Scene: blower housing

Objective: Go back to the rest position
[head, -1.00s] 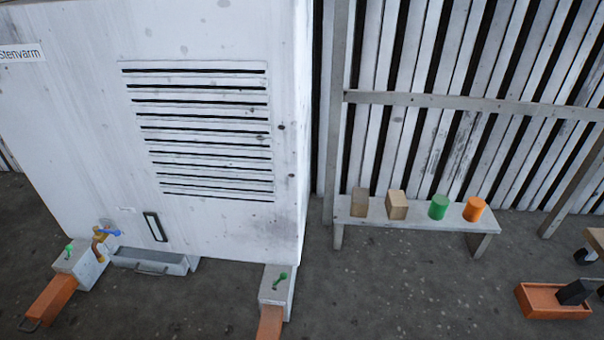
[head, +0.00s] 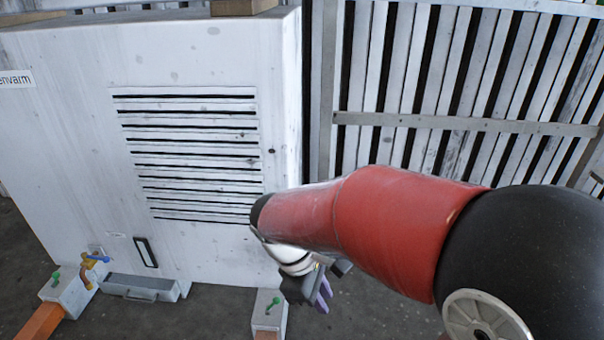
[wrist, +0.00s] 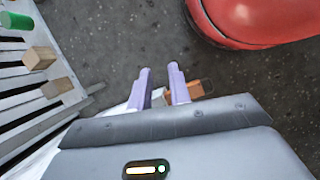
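My gripper (head: 318,287) hangs at the end of my red arm in the head view, in front of the lower right corner of the white blower housing (head: 75,130). In the wrist view its two purple fingers (wrist: 159,68) stand apart with bare floor visible between their tips. It is open and holds nothing. My arm hides part of the fence and the ground to the right of the housing.
In the wrist view, a bench (wrist: 20,85) at left carries wooden blocks (wrist: 40,58) and a green cylinder (wrist: 16,20). In the head view, a slatted fence (head: 420,60) stands behind.

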